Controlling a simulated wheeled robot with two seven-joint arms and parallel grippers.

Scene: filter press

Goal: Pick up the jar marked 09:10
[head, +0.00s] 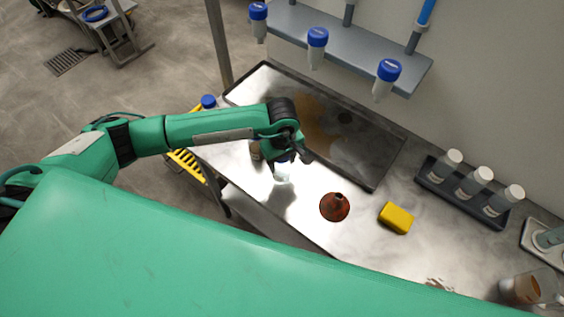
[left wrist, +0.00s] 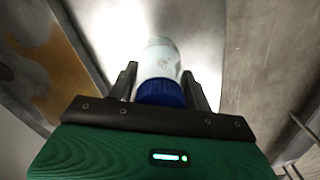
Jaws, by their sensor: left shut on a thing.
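My left gripper (head: 285,160) is shut on a translucent white jar with a blue cap (left wrist: 161,93). The jar body (left wrist: 160,60) sits between the two fingers in the left wrist view. In the head view the lower part of the jar (head: 281,177) shows under the gripper, over the steel bench. I cannot read any time mark on it. Another jar with brownish content (head: 256,150) stands just left of the gripper, partly hidden by my arm. My right gripper is not in view.
A dark-rimmed tray (head: 372,186) with a brown stain lies behind. A rack (head: 436,186) holds white-capped jars. Blue-capped tubes hang from a shelf (head: 350,40) above.

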